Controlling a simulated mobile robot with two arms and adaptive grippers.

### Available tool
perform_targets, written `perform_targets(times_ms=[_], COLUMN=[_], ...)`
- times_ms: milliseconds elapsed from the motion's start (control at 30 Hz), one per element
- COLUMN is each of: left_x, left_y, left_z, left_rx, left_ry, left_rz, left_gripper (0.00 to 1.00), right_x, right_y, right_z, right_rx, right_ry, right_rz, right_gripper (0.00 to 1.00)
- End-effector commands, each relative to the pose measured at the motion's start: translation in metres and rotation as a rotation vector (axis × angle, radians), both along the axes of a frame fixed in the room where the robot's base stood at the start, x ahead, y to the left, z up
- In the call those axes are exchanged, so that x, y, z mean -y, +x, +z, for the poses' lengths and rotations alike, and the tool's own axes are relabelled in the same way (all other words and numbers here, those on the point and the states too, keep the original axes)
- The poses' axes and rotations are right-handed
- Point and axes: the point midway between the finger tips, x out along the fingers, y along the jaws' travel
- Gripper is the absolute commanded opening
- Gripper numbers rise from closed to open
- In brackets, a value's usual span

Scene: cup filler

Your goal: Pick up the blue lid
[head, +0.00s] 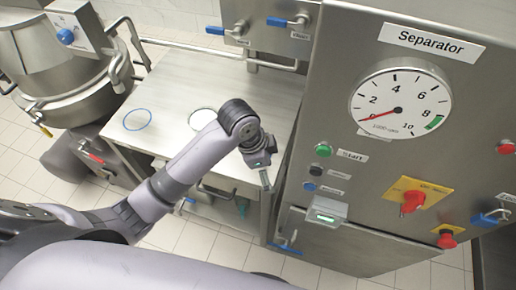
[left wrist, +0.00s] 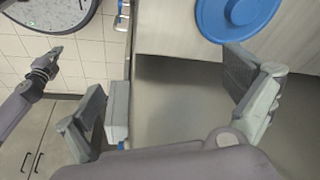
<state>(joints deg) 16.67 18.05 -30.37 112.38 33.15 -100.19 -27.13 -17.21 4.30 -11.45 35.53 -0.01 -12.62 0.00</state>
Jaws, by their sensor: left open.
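The blue lid (left wrist: 236,18) is a round disc with a raised middle, cut off by the top edge of the left wrist view. It lies on a pale steel surface, beyond and to the right of my left gripper (left wrist: 175,98). That gripper is open and empty, its two fingers wide apart and clear of the lid. In the head view my left gripper (head: 264,176) hangs by the table's right end, close to the Separator machine. I cannot make out the lid in the head view. What appears to be my right gripper (left wrist: 55,58) is small in the left wrist view, over the floor.
The Separator cabinet (head: 350,155), with gauge and knobs, stands close on the right. A steel vessel (head: 50,60) stands at left. Pipes and blue-handled valves (head: 277,21) line the back.

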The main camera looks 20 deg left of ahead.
Motion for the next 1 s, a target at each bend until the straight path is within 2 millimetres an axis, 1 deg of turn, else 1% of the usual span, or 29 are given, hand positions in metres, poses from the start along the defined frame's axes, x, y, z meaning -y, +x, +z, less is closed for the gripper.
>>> perform_targets(times_ms=[33,167,300,400,500,567,667,733,867,1000], left_x=[-0.003,-0.013,-0.033,-0.047,-0.057,-0.060,-0.063,-0.063,-0.063,-0.063], left_y=[0.015,0.042,0.066,0.077,0.084,0.086,0.087,0.087,0.086,0.086], left_z=[0.013,0.044,0.081,0.105,0.121,0.127,0.128,0.120,0.093,0.063], left_rx=[0.010,0.002,-0.020,-0.037,-0.054,-0.060,-0.067,-0.070,-0.071,-0.070], left_ry=[0.034,0.117,0.206,0.250,0.278,0.288,0.294,0.294,0.292,0.293], left_rz=[-0.072,-0.257,-0.410,-0.484,-0.530,-0.545,-0.559,-0.560,-0.559,-0.559], left_gripper=[1.00,1.00,1.00,1.00,1.00,1.00,1.00,1.00,1.00,1.00], right_x=[0.002,0.006,0.007,0.007,0.007,0.007,0.007,0.007,0.005,0.003], right_y=[0.000,0.000,0.000,0.000,0.000,0.000,0.000,0.000,0.000,0.000], right_z=[0.001,0.001,0.002,0.002,0.002,0.002,0.003,0.005,0.009,0.014], right_rx=[-0.001,-0.001,0.000,0.000,0.000,0.000,0.000,0.000,0.000,0.000], right_ry=[-0.002,-0.007,-0.009,-0.009,-0.009,-0.009,-0.009,-0.008,-0.006,-0.003], right_rz=[0.001,0.002,0.003,0.003,0.003,0.003,0.003,0.003,0.002,0.002], right_gripper=[0.00,0.00,0.00,0.00,0.00,0.00,0.00,0.00,0.00,0.00])
